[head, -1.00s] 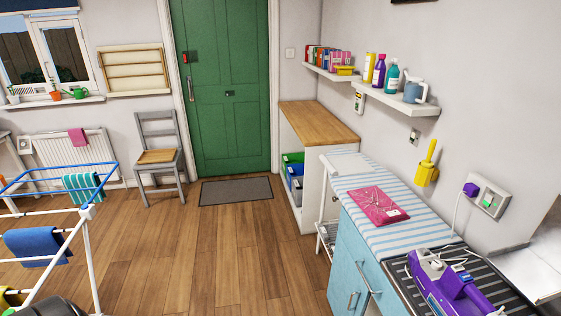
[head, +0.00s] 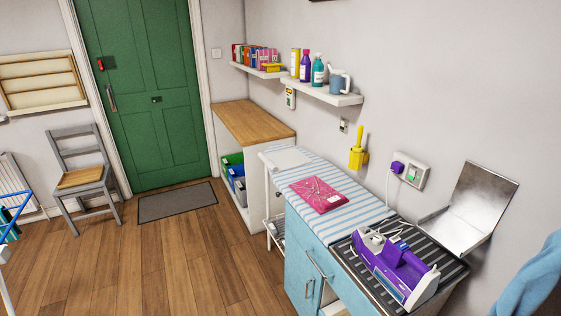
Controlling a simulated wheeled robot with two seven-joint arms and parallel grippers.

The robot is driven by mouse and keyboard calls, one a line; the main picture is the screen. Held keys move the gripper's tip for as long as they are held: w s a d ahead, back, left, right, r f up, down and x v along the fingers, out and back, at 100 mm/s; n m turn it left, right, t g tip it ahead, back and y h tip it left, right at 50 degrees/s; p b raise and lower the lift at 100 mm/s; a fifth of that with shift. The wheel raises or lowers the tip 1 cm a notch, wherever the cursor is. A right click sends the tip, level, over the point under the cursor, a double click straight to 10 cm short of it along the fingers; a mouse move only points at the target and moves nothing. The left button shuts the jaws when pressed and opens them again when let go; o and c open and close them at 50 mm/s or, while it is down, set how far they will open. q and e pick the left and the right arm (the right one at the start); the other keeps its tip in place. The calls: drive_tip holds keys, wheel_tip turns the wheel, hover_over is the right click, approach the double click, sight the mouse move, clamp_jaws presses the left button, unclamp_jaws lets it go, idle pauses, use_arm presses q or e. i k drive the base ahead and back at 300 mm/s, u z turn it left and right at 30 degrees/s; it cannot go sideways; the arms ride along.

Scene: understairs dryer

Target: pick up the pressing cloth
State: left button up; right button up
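A folded pink cloth with a thin white pattern (head: 319,195) lies flat on the blue-and-white striped ironing surface (head: 352,218). It is the only cloth lying there, and it looks like the pressing cloth. A purple and white iron (head: 395,268) sits just nearer to me, on a dark ribbed rest. Neither of my grippers is in view.
A light blue cabinet (head: 300,262) stands under the striped surface. A raised metal plate (head: 477,208) stands right of the iron, and light blue fabric (head: 535,285) fills the lower right corner.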

sight(280, 160)
drive_tip(key=u, duration=0.6)
drive_tip(key=i, duration=2.2)
drive_tip(key=z, duration=1.15)
drive_tip(key=i, duration=0.5)
drive_tip(key=z, duration=0.55)
